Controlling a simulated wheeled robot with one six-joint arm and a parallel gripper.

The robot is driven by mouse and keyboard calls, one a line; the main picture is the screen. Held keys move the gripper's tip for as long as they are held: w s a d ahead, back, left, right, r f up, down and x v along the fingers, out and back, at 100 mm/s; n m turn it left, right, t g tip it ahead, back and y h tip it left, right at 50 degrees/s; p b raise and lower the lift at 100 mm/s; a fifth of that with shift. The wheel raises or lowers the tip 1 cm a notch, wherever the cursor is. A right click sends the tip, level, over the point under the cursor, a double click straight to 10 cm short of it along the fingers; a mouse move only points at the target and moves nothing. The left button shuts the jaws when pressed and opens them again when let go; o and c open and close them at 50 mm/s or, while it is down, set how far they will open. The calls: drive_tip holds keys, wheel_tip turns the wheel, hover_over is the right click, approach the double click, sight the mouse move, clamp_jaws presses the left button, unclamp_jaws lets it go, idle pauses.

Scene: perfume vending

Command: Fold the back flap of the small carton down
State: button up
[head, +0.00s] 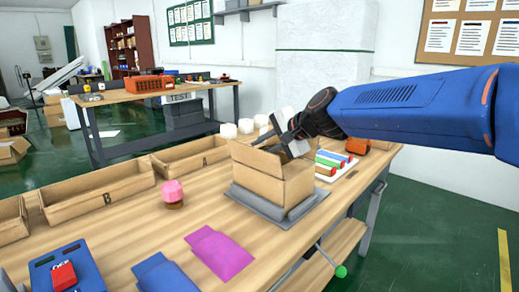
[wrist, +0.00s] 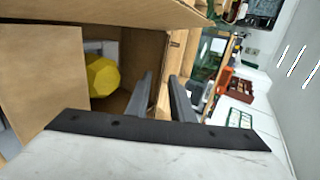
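The small carton (head: 285,187) stands on a grey base plate (head: 250,203) on the wooden table. Its top is at least partly open, with a flap raised at the left (head: 256,160). My gripper (head: 283,138) is at the carton's back upper edge, partly hiding the back flap. In the wrist view my gripper's two dark fingers (wrist: 161,98) are apart, with a narrow gap between them and a cardboard edge near the gap. A yellow faceted object (wrist: 102,76) lies inside the carton. I cannot tell whether the fingers touch cardboard.
Long cardboard trays (head: 98,193) line the table's back left. A pink-topped bottle (head: 173,193) stands left of the carton. A magenta sheet (head: 220,254) and a blue sheet (head: 163,274) lie in front. Coloured items (head: 332,160) and an orange box (head: 357,146) are at the right.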

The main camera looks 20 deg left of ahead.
drive_tip(key=shift+w+a+f, duration=0.2)
drive_tip(key=shift+a+f, duration=0.1)
drive_tip(key=shift+a, duration=0.2)
clamp_jaws()
drive_tip(key=shift+s+d+f+t+y, duration=0.15)
drive_tip(key=shift+f+t+y, duration=0.15)
drive_tip(key=shift+y, duration=0.3)
unclamp_jaws()
drive_tip(key=shift+d+r, duration=0.1)
drive_tip(key=v, duration=1.7)
